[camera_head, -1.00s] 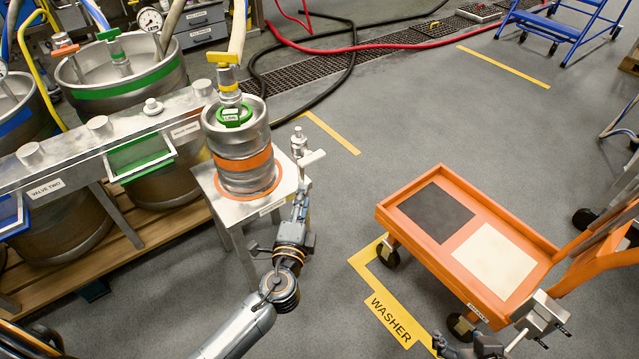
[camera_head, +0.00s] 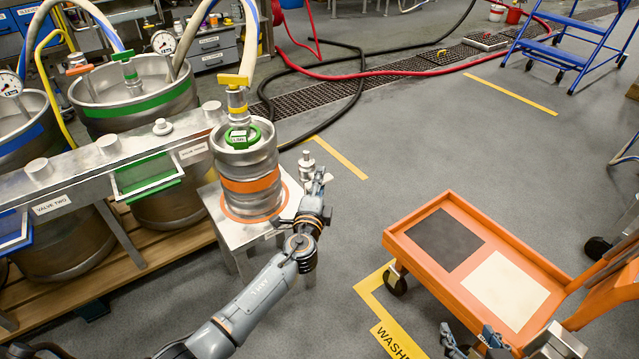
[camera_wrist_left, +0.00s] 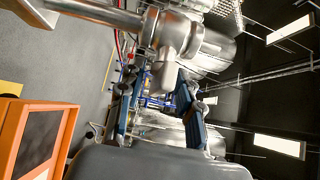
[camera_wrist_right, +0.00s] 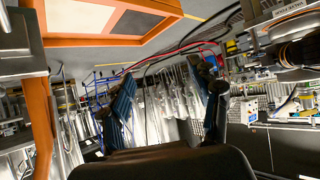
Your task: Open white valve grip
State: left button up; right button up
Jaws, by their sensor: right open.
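The valve (camera_head: 307,166), a pale metal fitting, stands at the right corner of the small metal stand (camera_head: 233,224), beside the keg (camera_head: 247,172) with the orange band. My left gripper (camera_head: 319,184) is right at this valve, and the white grip is largely hidden behind it in the head view. In the left wrist view the valve's metal body (camera_wrist_left: 172,40) fills the top, and its pale end (camera_wrist_left: 164,78) points down between the left fingertips (camera_wrist_left: 166,84), which stand apart. My right gripper (camera_head: 468,340) is low beside the trolley; its fingers (camera_wrist_right: 160,72) are open and empty.
An orange trolley (camera_head: 396,240) with a dark and a pale panel stands at the right. Larger kegs (camera_head: 135,100) and a metal valve rail (camera_head: 75,165) are at the left. Hoses (camera_head: 350,70) lie on the floor behind. The floor between stand and trolley is clear.

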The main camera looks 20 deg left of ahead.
pick_arm(q)
jog(key=shift+c, duration=0.5)
grip_shut()
